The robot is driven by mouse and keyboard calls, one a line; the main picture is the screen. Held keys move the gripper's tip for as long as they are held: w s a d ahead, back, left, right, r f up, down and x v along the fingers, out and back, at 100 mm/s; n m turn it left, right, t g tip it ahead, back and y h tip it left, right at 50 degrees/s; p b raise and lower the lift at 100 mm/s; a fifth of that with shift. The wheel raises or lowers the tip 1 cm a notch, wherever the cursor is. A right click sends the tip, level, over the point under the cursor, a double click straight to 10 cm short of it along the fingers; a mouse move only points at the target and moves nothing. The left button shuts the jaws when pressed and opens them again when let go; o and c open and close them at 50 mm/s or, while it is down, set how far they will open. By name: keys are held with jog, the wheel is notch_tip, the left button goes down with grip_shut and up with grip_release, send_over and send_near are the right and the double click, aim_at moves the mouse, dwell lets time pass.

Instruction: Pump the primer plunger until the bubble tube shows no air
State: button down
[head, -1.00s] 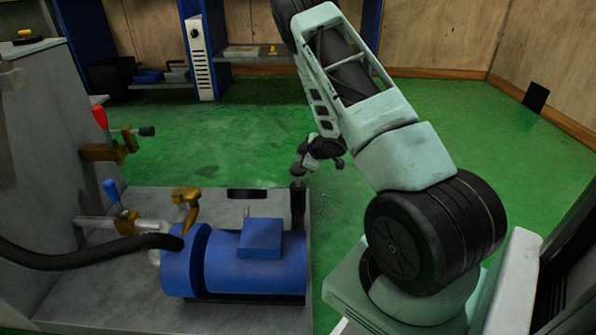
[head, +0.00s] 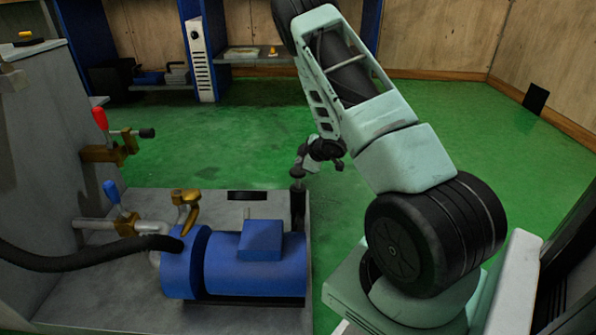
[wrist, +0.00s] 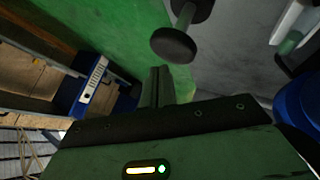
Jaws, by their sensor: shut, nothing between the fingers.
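The primer plunger shows in the wrist view as a round black knob (wrist: 175,45) on a grey rod. In the head view its upright dark body (head: 298,206) stands at the right end of the blue pump, with the top close to my wrist. My gripper (wrist: 158,75) is shut and empty. Its fingers show just below the knob in the wrist picture; whether they touch it I cannot tell. A pale piece with a greenish tube (wrist: 290,42) is cut off at the wrist view's upper right; I cannot tell whether it is the bubble tube.
The blue pump (head: 258,268) sits on a grey base plate (head: 110,305). At left are a red-handled valve (head: 100,118), a blue-handled valve (head: 111,190) and a black hose (head: 60,262). Open green floor (head: 210,140) lies behind. Blue shelving (head: 203,50) stands at the back.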

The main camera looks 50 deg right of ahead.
aim_at(301, 172)
jog(key=shift+f, duration=0.1)
dwell(0.7)
jog(key=shift+f, duration=0.3)
jog(key=shift+f+b, duration=0.95)
jog(key=shift+f, duration=0.75)
dwell(1.5)
jog(key=shift+r, duration=0.1)
jog(key=shift+r+p, duration=2)
jog(key=shift+p, duration=0.05)
notch_tip(301, 172, up, 5)
jog(key=p, duration=0.4)
jog(key=shift+r+p, duration=0.1)
jog(key=shift+p, duration=0.3)
